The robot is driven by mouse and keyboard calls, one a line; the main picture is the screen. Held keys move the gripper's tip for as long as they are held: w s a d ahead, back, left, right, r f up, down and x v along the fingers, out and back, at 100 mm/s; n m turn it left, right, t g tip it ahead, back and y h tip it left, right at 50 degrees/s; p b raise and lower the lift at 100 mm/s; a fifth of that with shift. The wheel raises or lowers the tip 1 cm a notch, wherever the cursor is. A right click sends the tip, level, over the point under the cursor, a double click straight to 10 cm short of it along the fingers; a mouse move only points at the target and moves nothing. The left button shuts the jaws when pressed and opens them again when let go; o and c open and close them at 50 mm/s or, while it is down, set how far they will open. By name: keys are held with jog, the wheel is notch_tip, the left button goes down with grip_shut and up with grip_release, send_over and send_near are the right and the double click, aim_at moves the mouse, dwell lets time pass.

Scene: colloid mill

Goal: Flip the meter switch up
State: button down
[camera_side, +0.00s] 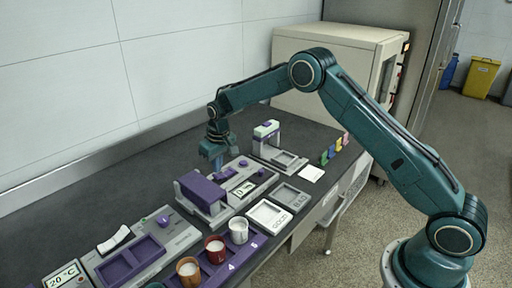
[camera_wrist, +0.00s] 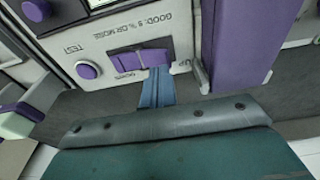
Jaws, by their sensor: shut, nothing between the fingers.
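The meter (camera_side: 260,180) is a grey box with a small display, standing mid-bench in the side view. In the wrist view its panel (camera_wrist: 115,35) shows "TEST" and "GOOD: 5 % OR MORE" lettering, turned over in the picture. The purple switch (camera_wrist: 135,60) sits in a recess there. My gripper (camera_wrist: 158,74) is shut and empty, its blue fingertips at the switch's right part; I cannot tell whether they touch. In the side view my gripper (camera_side: 217,165) points down at the meter's back side. The switch's exact tilt is unclear.
A round purple button (camera_wrist: 87,69) is beside the switch. A purple block (camera_side: 201,190) stands close to the meter. Several cups, including a white one (camera_side: 238,230), stand on a purple rack in front. A grey device (camera_side: 268,140) stands behind right. Trays marked GOOD (camera_side: 270,215) and BAD lie nearby.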

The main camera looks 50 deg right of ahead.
aim_at(218, 176)
jog(key=shift+f, duration=1.3)
dwell(1.1)
jog(key=shift+r, duration=3.55)
